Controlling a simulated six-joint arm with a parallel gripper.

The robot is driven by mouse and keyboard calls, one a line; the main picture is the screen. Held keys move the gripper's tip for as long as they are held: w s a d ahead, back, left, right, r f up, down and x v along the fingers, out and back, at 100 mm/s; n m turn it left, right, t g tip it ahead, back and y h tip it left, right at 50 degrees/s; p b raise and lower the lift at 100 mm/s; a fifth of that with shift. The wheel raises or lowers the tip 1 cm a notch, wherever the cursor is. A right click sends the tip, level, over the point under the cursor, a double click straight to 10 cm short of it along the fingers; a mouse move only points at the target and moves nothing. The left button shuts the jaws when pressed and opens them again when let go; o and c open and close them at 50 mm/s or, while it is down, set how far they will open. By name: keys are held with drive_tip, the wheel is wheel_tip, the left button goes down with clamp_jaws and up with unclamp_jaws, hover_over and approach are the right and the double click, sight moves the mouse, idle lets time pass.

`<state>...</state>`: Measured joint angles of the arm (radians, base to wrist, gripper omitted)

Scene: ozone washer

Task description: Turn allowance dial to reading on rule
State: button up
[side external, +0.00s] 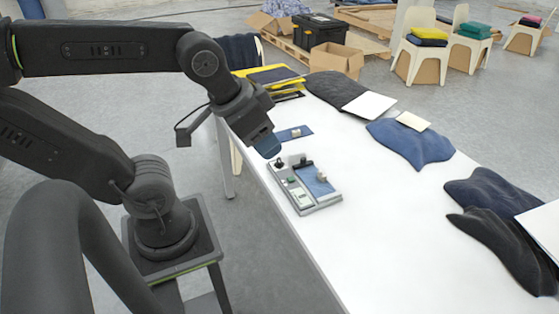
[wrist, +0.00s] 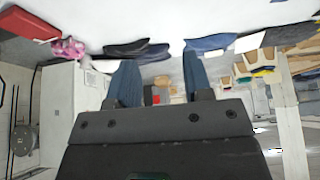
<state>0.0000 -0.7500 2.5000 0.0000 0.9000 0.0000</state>
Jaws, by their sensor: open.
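A grey device (side external: 318,208) lies on the white table. It bears a black knob (side external: 280,162), which may be the allowance dial, a small green part (side external: 291,180), a pale panel and a blue patch (side external: 318,183) with a small grey block on it. Its scale or reading is too small to make out. The device is not clear there.
A blue strip (side external: 294,133) with a small block lies behind the device. Dark and blue folded garments (side external: 412,143) and pale cards (side external: 370,104) lie along the table's right side. A yellow tray (side external: 262,72) is at the far end. Bare table lies in front of the device.

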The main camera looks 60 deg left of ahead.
drive_tip(key=shift+o, duration=0.5)
drive_tip(key=shift+o, duration=0.7)
drive_tip(key=shift+w+a, duration=0.15)
drive_tip(key=shift+w, duration=0.05)
drive_tip(key=w+a+n, duration=0.1)
drive_tip(key=n, duration=0.1)
drive_tip(key=w+a+n, duration=0.1)
drive_tip(key=w+n, duration=0.1)
drive_tip(key=w+a+n+g, duration=0.1)
drive_tip(key=w+n, duration=0.1)
drive_tip(key=shift+w+a+f+n+y, duration=0.1)
drive_tip(key=shift+w+a+n+y, duration=0.15)
drive_tip(key=shift+a+n+y, duration=0.1)
drive_tip(key=n+g, duration=0.5)
drive_tip(key=n, duration=2.1)
hover_over(279, 160)
wheel_tip(279, 160, down, 18)
drive_tip(key=f, duration=0.1)
drive_tip(key=shift+m, duration=0.25)
wheel_tip(279, 160, down, 12)
drive_tip(key=shift+f, duration=0.25)
drive_tip(key=c, duration=0.9)
